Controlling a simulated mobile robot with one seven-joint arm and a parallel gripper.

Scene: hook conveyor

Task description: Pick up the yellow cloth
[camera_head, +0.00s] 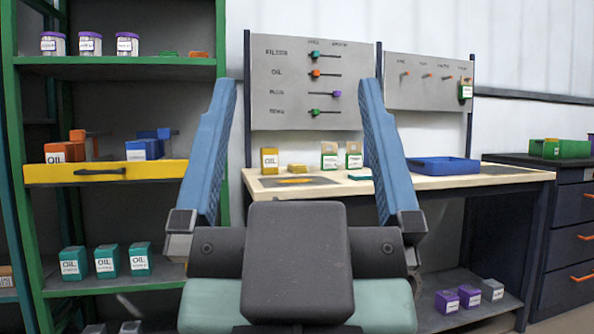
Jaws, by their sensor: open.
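A small flat yellow patch, which looks like the yellow cloth (294,181), lies on a dark mat (325,182) on the workbench (440,183). My gripper (298,84) is open, with its two blue fingers spread wide and nothing between them. It is in the foreground, and the cloth shows beyond it through the gap between the fingers. The gripper appears well short of the bench. The cloth is fully visible but small, so its folds cannot be made out.
A blue tray (444,166) sits on the right. A pegboard (277,85) rises behind. A green shelf (110,66) stands left, with a yellow drawer (60,174); dark drawers (570,220) stand right.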

